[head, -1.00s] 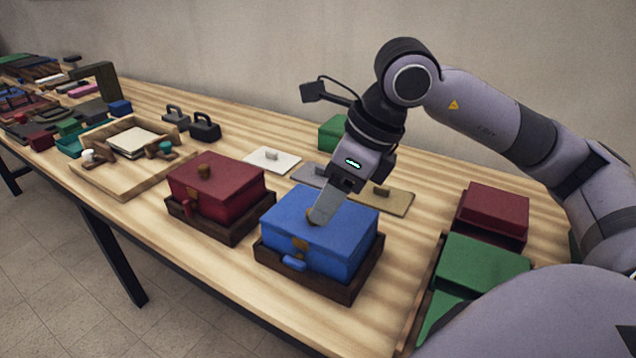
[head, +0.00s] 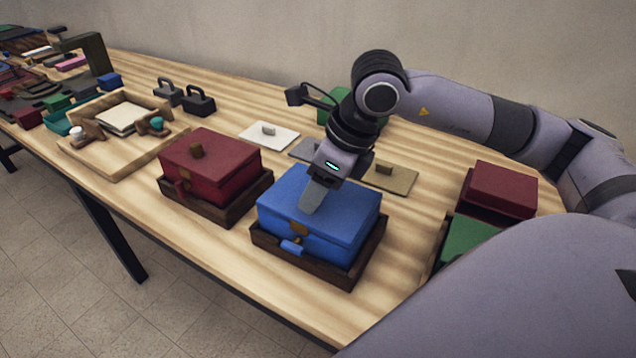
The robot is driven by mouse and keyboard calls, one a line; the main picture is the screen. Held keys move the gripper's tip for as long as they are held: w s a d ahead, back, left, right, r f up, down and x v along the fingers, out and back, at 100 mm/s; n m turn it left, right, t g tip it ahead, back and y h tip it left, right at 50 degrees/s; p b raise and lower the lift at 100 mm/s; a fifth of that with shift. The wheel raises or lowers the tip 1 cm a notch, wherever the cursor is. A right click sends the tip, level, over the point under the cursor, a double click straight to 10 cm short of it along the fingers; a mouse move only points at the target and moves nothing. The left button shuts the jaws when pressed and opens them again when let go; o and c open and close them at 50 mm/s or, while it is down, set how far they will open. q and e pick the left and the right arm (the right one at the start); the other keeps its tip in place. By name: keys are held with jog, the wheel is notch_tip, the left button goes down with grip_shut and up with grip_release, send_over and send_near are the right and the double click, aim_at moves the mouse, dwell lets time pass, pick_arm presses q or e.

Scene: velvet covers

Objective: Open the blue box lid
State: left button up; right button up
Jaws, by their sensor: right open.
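The blue box (head: 330,235) stands in a dark wooden tray (head: 345,278) at the front of the table, with its lid (head: 345,215) down. A brass clasp (head: 299,229) and a blue tab (head: 291,247) are on its front. My right gripper (head: 311,205) points down over the left part of the lid, and its fingers hide any knob there. It is open, though only one finger shows clearly. I cannot tell whether it touches the lid. My left gripper is out of view.
A red box (head: 212,165) in its own tray stands close on the left. A dark red box (head: 500,188) and a green one (head: 467,238) are on the right. Bare wood lies between.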

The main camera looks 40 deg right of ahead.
grip_shut()
